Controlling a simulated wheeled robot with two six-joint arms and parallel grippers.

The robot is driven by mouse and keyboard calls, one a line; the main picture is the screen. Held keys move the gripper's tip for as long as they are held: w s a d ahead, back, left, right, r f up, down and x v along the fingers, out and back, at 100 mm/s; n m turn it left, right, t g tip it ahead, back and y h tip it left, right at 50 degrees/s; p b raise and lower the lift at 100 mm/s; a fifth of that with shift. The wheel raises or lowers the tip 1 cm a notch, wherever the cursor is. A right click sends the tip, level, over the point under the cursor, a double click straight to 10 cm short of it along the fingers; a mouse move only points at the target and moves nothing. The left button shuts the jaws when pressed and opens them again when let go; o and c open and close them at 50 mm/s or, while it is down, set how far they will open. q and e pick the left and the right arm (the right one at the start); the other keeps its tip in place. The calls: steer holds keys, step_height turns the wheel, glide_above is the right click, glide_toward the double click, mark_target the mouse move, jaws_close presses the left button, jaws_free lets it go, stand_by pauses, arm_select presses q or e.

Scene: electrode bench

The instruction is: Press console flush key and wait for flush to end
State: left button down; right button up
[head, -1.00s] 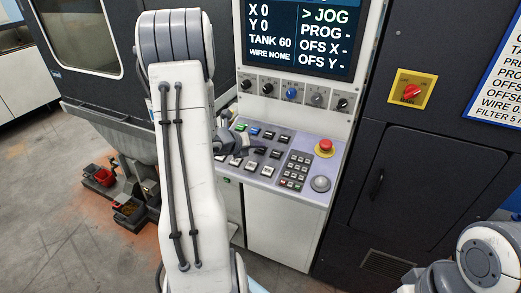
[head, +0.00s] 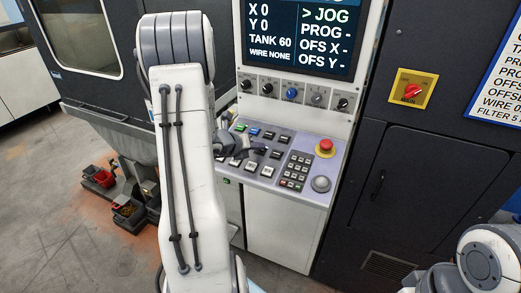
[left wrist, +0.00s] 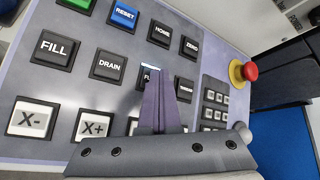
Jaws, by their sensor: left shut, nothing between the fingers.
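The console panel (head: 325,193) has several black and coloured keys. My left gripper (head: 264,150) is over its key area, fingers together and empty. In the left wrist view the closed fingers (left wrist: 160,82) lie over the flush key (left wrist: 147,76); only the letters "FL" show, and a pale lit strip runs along its top edge. I cannot tell whether the fingertips touch it or whether it is pushed down. The screen (head: 300,35) reads JOG, TANK 60 and WIRE NONE. Part of my right arm shows at the lower right, but no right fingers can be made out.
The drain key (left wrist: 108,66) is left of the fingers and the X+ key (left wrist: 95,125) lies below it. A red emergency stop (left wrist: 250,72) is to the right. A row of knobs (head: 292,93) sits under the screen. A red switch (head: 411,89) is on the cabinet.

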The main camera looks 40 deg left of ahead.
arm_select(q)
steer(key=shift+s+d+r+p, duration=0.1)
steer(key=shift+s+r+p, duration=0.1)
steer(key=shift+r+p, duration=0.45)
steer(key=shift+r, duration=0.15)
steer(key=r+p, duration=0.1)
steer(key=r, duration=0.1)
steer(key=s+r+p, duration=0.1)
steer(key=r+p, duration=0.1)
steer(key=shift+d+r+p, duration=0.1)
steer(key=shift+r+p, duration=0.2)
steer(key=shift+r, duration=0.05)
stand_by(0.6)
